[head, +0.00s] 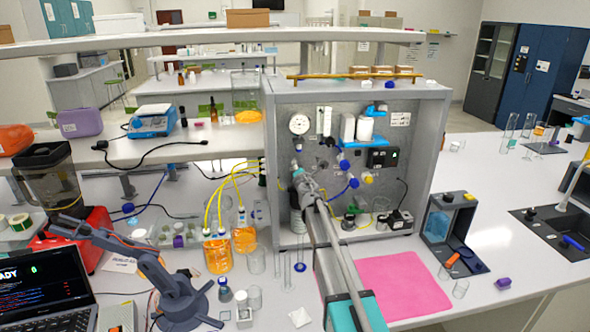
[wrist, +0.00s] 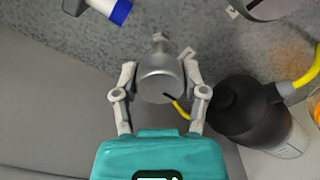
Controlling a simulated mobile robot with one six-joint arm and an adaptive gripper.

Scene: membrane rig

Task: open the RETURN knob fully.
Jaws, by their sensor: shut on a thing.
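A grey metallic round knob (wrist: 160,86) sits between the fingers of my gripper (wrist: 160,70) in the wrist view. One finger is on each side of it, and the gripper is shut on it. A dark pointer with a yellow end shows at the knob's lower right edge. No label is readable, so I cannot tell by name that it is the RETURN knob. In the head view my gripper (head: 302,178) reaches into the left part of the grey rig cabinet (head: 436,150). My gripper and arm hide the knob there.
Beside the gripper in the wrist view are a black cylindrical body (wrist: 238,106) with a yellow hose (wrist: 304,76) and a blue-ended fitting (wrist: 119,11). In the head view, orange-filled bottles (head: 217,252) stand left of the cabinet and a pink mat (head: 405,285) lies in front.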

